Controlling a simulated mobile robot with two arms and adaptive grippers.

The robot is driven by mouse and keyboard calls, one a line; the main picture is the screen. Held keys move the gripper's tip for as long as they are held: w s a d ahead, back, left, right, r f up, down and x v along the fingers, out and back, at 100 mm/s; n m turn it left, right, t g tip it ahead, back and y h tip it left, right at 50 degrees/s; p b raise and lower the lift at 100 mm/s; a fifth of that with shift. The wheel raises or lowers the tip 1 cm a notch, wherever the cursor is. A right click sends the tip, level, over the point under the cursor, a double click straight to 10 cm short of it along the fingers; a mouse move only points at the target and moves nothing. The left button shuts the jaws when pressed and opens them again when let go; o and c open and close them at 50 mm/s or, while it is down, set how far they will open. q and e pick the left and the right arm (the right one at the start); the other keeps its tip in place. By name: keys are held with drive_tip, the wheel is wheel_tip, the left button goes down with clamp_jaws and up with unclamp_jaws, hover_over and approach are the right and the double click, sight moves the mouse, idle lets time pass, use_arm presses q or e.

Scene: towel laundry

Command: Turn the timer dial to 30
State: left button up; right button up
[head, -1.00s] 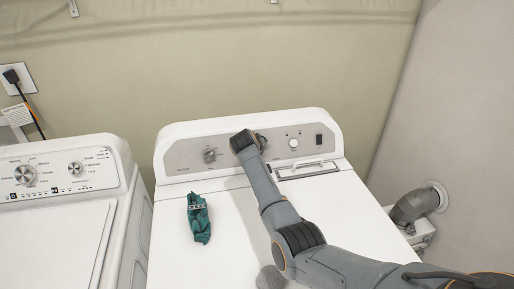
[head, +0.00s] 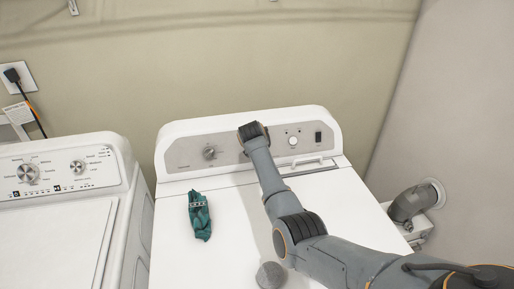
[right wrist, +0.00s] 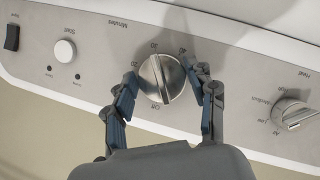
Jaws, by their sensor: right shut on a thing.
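The timer dial (right wrist: 160,78) is a round silver knob with a raised ridge on the dryer's grey panel (right wrist: 105,88). In the right wrist view its ridge runs nearly up and down, between the "30" mark (right wrist: 153,46) and the "Off" mark (right wrist: 158,108). Which end is the pointer I cannot tell. My right gripper (right wrist: 165,82) is shut on the dial, one finger on each side of it. In the head view my right gripper (head: 253,131) is at the middle of the panel and hides the dial. My left gripper is not in view.
The heat dial (head: 209,153) is left of the gripper. The round start button (head: 293,141) and a black switch (head: 318,137) are right of it. A green cloth (head: 199,215) and a grey rounded thing (head: 270,275) lie on the dryer top. A washer (head: 65,235) stands at left.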

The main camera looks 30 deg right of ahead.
drive_tip(key=o, duration=1.2)
drive_tip(key=shift+f, duration=0.1)
drive_tip(key=v, duration=1.2)
drive_tip(key=shift+f, duration=0.1)
